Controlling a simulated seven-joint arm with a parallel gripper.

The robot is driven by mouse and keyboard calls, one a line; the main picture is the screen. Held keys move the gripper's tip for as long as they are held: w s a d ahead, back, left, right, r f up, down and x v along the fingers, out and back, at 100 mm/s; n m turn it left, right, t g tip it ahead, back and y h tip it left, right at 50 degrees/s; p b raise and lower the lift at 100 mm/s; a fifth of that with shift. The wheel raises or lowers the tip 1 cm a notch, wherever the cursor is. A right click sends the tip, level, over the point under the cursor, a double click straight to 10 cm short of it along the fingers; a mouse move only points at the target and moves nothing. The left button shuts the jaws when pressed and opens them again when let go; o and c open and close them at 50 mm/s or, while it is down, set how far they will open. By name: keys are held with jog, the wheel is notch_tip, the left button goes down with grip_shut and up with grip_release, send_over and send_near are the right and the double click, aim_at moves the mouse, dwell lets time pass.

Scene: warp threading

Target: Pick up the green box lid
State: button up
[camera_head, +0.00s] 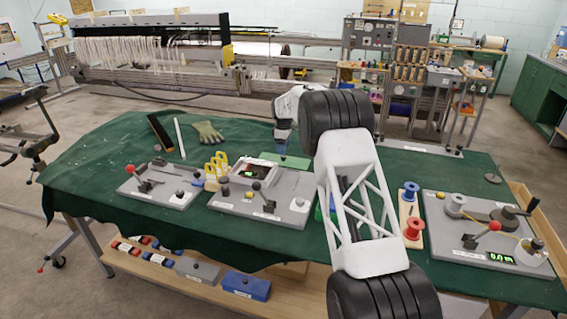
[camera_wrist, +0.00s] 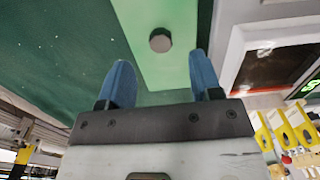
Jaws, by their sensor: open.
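The green box lid (camera_wrist: 158,75) is a flat, light green plate with a dark grey round knob (camera_wrist: 160,40) on top. It fills the upper middle of the wrist view and lies on the dark green cloth. In the head view the lid (camera_head: 285,160) shows at the far side of the table, partly behind my arm. My gripper (camera_wrist: 158,68) is open, its two blue fingers apart on either side of the lid's near part. The knob shows beyond the gap between the fingertips, with nothing held. In the head view the fingers are too small to make out clearly.
A grey panel unit with a framed dark screen (camera_head: 257,170) is close beside the lid. Yellow-handled tools (camera_head: 216,167), a glove (camera_head: 207,132) and another grey unit (camera_head: 160,188) are to the left. Spools (camera_head: 413,228) and a winder unit (camera_head: 485,235) are to the right.

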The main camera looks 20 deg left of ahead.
aim_at(283, 156)
jog(key=shift+f, duration=2.3)
jog(key=shift+c, duration=0.4)
jog(key=c, duration=1)
jog(key=shift+r, duration=0.2)
notch_tip(283, 156, up, 10)
jog(key=shift+s+d+f, duration=0.1)
